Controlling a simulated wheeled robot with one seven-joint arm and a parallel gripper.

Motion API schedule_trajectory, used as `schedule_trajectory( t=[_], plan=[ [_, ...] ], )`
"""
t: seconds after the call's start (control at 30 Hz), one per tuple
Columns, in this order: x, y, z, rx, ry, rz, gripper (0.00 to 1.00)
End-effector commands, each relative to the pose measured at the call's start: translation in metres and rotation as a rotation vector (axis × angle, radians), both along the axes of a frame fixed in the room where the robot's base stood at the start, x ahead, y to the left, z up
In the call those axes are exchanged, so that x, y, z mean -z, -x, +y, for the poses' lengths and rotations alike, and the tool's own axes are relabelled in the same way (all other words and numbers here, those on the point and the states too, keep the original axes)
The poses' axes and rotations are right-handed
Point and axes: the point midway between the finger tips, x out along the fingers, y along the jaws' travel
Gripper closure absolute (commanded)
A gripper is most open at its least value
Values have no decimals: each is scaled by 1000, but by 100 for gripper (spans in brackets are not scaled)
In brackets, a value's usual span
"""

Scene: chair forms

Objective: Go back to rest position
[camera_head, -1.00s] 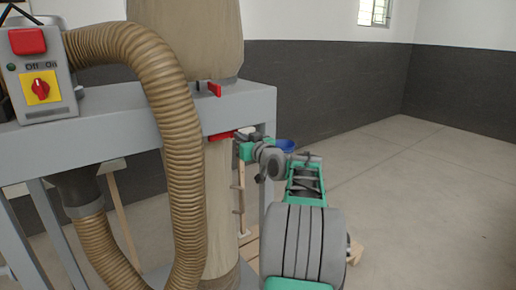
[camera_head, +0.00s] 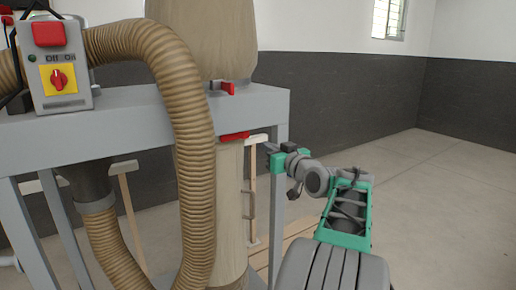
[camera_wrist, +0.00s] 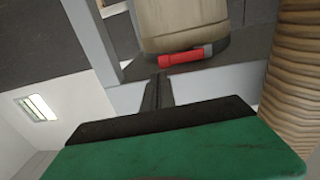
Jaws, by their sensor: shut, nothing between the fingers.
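My gripper (camera_head: 270,149) is at the end of my green and grey arm. It is in front of the right end of the grey machine frame (camera_head: 130,125), near its right leg. In the wrist view my gripper's dark fingers (camera_wrist: 158,90) are together, with nothing seen between them. A red lower clamp (camera_head: 234,136) on the machine is to the left of my gripper. It also shows in the wrist view (camera_wrist: 180,58), beyond the fingertips.
A ribbed tan hose (camera_head: 188,150) hangs in front of the frame. A control box (camera_head: 62,65) with a red button is at the left. Wooden pieces (camera_head: 262,258) lie behind the arm. Open floor (camera_head: 440,190) is at the right.

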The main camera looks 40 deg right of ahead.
Motion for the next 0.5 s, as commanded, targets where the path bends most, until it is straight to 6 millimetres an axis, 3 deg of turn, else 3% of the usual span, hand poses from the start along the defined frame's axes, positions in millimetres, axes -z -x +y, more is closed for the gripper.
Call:
schedule_trajectory(
  t=[0.03,0.17,0.37,0.47,0.5],
  plan=[
    [1,12,0,5,1,0,100],
    [1,30,2,4,1,1,100],
    [0,29,12,-9,-6,17,100],
    [8,6,49,-48,-31,100,100],
    [16,-6,74,-73,-47,159,100]
  ],
)
